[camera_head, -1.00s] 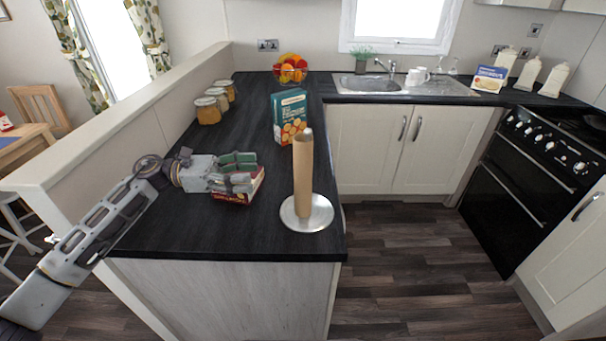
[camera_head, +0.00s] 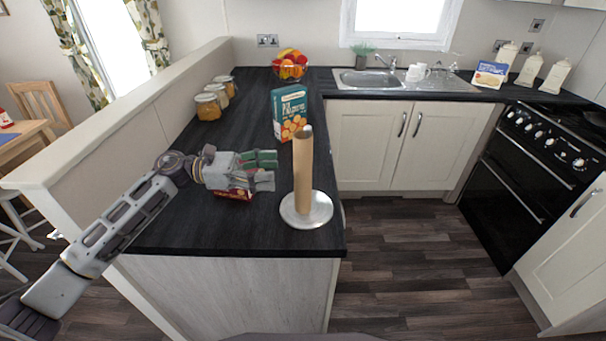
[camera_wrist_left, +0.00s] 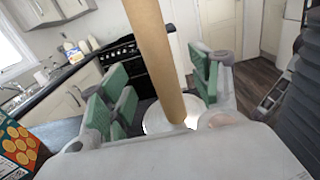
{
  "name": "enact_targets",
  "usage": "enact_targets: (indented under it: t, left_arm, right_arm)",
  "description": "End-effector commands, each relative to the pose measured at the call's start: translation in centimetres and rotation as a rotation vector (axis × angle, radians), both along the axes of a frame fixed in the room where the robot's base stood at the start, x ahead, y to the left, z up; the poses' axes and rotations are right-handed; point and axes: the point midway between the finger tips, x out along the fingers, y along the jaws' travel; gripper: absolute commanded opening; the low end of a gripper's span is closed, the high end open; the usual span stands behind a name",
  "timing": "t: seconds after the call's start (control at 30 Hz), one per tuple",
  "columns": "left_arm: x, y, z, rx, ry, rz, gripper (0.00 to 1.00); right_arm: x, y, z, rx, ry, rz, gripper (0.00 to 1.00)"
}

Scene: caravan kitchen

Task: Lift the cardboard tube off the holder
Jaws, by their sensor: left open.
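The brown cardboard tube (camera_head: 303,172) stands upright on a holder with a round silver base (camera_head: 318,213) near the counter's front right corner. The holder's pale tip shows above the tube. My left gripper (camera_head: 270,169) is open and empty, just left of the tube and pointing at it. In the left wrist view, the tube (camera_wrist_left: 155,60) rises ahead between the green-padded fingers (camera_wrist_left: 158,95), and the base (camera_wrist_left: 155,123) shows below. I cannot tell if the tube is between the pads or just beyond them. My right gripper is not in view.
A red box (camera_head: 232,194) lies under my left gripper, mostly hidden. A teal cracker box (camera_head: 289,115) stands behind the tube. Jars (camera_head: 208,107) line the half wall at left, and a fruit bowl (camera_head: 290,68) stands at the back. The counter's front (camera_head: 200,230) is clear.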

Motion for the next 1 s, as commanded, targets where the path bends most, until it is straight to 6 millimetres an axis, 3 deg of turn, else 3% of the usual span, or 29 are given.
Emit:
enact_targets:
  t: [0.3, 0.77, 1.0]
  left_arm:
    - [0.0, -3.3, 0.1, 0.000, 0.000, 0.000, 0.63]
    - [0.1, -3.7, 0.0, 0.000, 0.000, 0.000, 0.63]
    - [0.3, -5.6, 0.3, -0.001, 0.000, -0.001, 0.63]
  right_arm:
    - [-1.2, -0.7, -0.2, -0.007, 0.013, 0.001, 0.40]
    - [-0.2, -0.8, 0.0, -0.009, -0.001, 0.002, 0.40]
    - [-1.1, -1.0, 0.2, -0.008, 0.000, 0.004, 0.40]
